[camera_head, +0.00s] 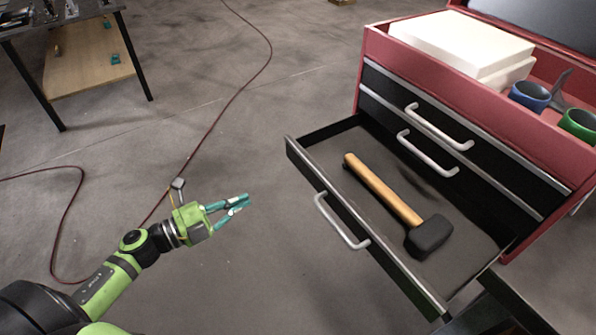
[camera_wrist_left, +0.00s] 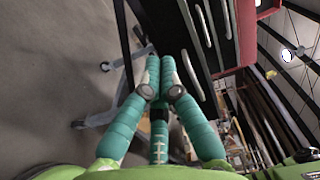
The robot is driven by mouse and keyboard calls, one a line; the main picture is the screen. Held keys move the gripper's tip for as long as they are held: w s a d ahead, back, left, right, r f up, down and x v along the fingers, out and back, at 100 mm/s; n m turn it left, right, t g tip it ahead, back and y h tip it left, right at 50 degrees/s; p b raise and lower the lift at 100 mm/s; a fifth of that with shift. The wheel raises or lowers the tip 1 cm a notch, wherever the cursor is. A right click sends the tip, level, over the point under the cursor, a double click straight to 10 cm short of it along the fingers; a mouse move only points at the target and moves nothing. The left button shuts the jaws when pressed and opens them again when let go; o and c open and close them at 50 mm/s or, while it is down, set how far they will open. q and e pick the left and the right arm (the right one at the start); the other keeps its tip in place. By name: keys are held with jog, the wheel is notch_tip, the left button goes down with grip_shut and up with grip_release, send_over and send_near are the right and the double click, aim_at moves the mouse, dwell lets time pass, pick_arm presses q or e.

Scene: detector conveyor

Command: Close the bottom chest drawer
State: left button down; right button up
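The bottom chest drawer (camera_head: 372,240) is pulled far out of the red tool chest (camera_head: 378,42) in the head view. Its silver handle (camera_head: 340,221) is on the front panel, facing my left arm. A hammer with a wooden handle and a black head (camera_head: 430,237) lies inside. My left gripper (camera_head: 246,201) is left of the drawer front, apart from the handle. Its teal fingers converge with the tips nearly together and nothing between them. The fingers also show in the left wrist view (camera_wrist_left: 160,62), with drawer handles beyond them. My right gripper is not in view.
Two upper drawers with silver handles (camera_head: 438,127) are shut. White boxes (camera_head: 462,42), a blue ring (camera_head: 530,96) and a green ring (camera_head: 580,125) sit on top of the chest. A red cable (camera_head: 236,95) crosses the floor. A table (camera_head: 60,22) stands at upper left. Floor between gripper and drawer is clear.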

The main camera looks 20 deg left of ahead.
aim_at(304, 171)
pick_arm(q)
jog(key=p+x, duration=0.1)
jog(key=x, duration=0.3)
jog(key=p+x, duration=0.2)
jog(key=x, duration=0.2)
jog(key=p+x, duration=0.1)
jog(key=x, duration=0.3)
jog(key=shift+w+d+r, duration=0.25)
jog(key=shift+d+r, duration=0.05)
jog(key=shift+w+d+f+p, duration=0.15)
jog(key=shift+w+d+p, duration=0.2)
jog(key=shift+w+d, duration=0.15)
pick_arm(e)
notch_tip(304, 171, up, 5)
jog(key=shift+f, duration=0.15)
pick_arm(q)
jog(key=shift+w, duration=0.1)
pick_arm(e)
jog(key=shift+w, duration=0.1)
